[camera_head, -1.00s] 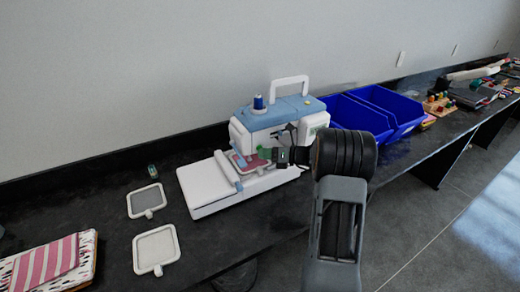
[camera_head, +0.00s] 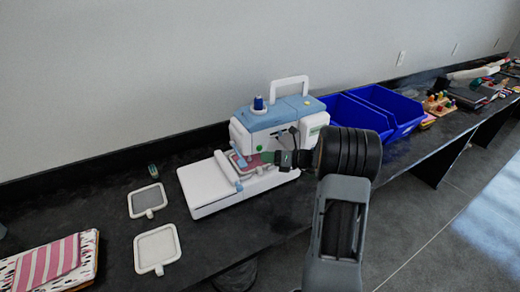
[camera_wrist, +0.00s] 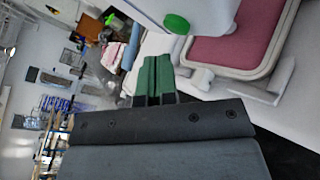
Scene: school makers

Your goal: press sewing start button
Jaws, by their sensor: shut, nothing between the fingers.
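The white and blue sewing machine (camera_head: 268,118) stands on the dark counter. Its green round start button (camera_wrist: 177,23) shows at the top of the wrist view, on the white machine body. A hoop with pink fabric (camera_wrist: 235,40) lies beside it in the wrist view. My gripper (camera_wrist: 153,64) has green fingertips, closed together and empty. In the head view my gripper (camera_head: 266,157) is in front of the machine, close to the hoop. In the wrist view the fingertips appear just below the button; a small gap shows between them.
Two blue bins (camera_head: 376,112) stand right of the machine. Two empty hoop frames (camera_head: 157,249) lie on the counter (camera_head: 190,165) to the left, near a striped pink cloth (camera_head: 47,264). A small spool (camera_head: 153,171) stands behind the frames.

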